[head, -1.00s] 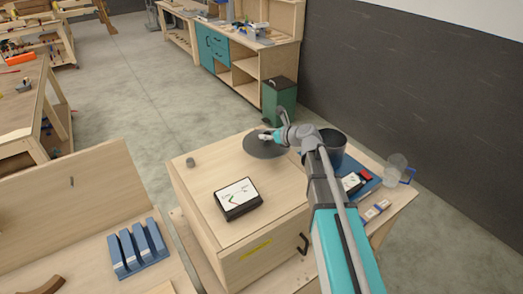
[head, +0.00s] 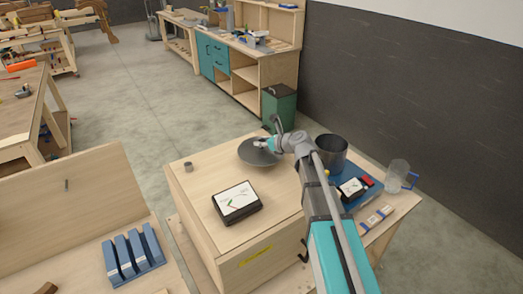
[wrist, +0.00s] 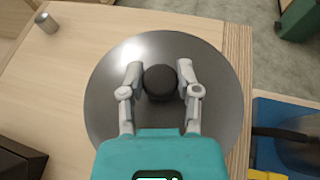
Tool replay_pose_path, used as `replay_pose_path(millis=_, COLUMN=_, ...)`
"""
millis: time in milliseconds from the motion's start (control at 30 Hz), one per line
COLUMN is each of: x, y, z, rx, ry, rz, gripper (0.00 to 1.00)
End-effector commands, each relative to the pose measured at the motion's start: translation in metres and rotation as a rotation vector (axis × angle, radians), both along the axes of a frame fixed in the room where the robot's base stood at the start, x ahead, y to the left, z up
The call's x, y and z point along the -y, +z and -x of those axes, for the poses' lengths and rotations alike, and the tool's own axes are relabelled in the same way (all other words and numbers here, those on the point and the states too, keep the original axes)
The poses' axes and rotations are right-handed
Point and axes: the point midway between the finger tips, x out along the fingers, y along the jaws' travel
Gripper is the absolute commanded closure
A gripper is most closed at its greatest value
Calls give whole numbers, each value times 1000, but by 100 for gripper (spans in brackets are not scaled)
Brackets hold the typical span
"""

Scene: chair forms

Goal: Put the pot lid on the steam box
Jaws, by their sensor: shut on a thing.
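The pot lid (head: 258,154) is a round dark grey disc with a black knob (wrist: 160,82). My gripper (head: 263,144) is shut on the knob, with one finger on each side of it in the wrist view (wrist: 160,85). The lid is at the back right part of the pale wooden steam box top (head: 205,205), close to its right edge in the wrist view. It looks level. I cannot tell whether its underside touches the wood. The box has a yellow label on its front.
A black-framed gauge panel (head: 237,202) and a small grey cylinder (head: 188,166) stand on the box top. Right of the box are a dark pot (head: 331,154), a blue tray (head: 366,187) and a clear jug (head: 397,175). A green bin (head: 279,106) stands behind.

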Motion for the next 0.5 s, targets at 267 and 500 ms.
replay_pose_path(millis=267, x=-2, y=-26, z=-2, rx=0, ry=1, rz=0, gripper=100)
replay_pose_path(millis=500, x=-2, y=-34, z=-2, rx=0, ry=1, rz=-1, gripper=100)
